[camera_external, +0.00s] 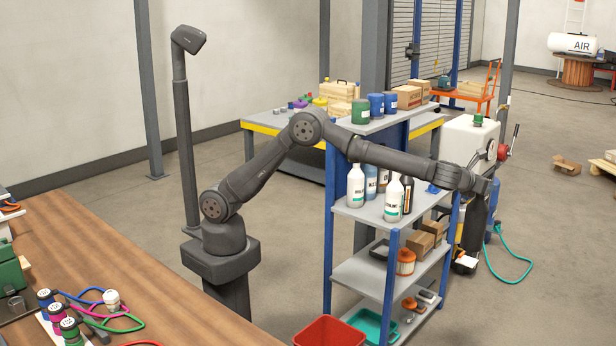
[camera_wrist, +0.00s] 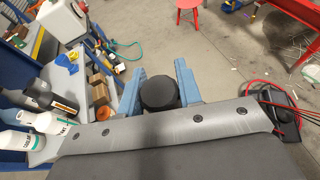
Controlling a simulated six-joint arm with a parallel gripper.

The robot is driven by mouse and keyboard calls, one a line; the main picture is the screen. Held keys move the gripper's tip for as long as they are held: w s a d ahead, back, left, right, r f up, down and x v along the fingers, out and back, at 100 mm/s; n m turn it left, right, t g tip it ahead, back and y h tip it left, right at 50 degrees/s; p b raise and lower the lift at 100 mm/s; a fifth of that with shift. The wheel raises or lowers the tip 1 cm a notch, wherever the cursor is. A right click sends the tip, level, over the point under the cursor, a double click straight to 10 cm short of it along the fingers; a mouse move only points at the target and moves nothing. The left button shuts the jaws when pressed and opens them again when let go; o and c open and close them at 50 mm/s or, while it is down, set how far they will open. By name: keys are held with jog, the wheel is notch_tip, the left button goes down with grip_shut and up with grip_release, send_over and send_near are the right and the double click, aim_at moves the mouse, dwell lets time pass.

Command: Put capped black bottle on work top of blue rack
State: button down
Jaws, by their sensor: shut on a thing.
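My gripper (camera_wrist: 160,74) shows in the wrist view as two blue fingers, one on each side of a round black cap. It is shut on the capped black bottle (camera_wrist: 160,93); only the cap shows there, seen from above. In the external view a dark upright shape (camera_external: 474,224) hangs below my wrist, just right of the blue rack, and seems to be the held bottle. The blue rack (camera_external: 328,230) has several grey shelves. Its top (camera_external: 366,128) bears a green can, blue cans and a box.
White and dark bottles (camera_external: 393,200) crowd the shelf below the top. A white tank (camera_external: 466,142) with a red fitting stands behind my wrist, with a teal hose (camera_external: 530,262) on the floor. A red bin (camera_external: 328,332) stands in front of the rack.

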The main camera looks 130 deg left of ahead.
jog(key=s+a+n+g, duration=0.1)
jog(key=s+a, duration=0.4)
jog(key=a, duration=0.3)
jog(key=s+a+n+g, duration=0.2)
jog(key=s+a, duration=0.2)
jog(key=a, duration=0.4)
jog(key=s+a+f+n+g, duration=0.1)
jog(key=s+a+n+g, duration=0.15)
jog(key=s+a, duration=1.3)
jog(key=s+a+f+n+g, duration=0.2)
jog(key=s+a+g, duration=0.2)
jog(key=s+a, duration=1.1)
jog(key=s+d+f, duration=0.3)
jog(key=f, duration=0.6)
jog(key=shift+s+d, duration=0.15)
jog(key=shift+d, duration=0.05)
jog(key=shift+f+n+t, duration=0.1)
jog(key=shift+n+t, duration=0.15)
jog(key=c, duration=1)
grip_release()
jog(key=shift+f+h, duration=0.15)
jog(key=shift+h, duration=0.15)
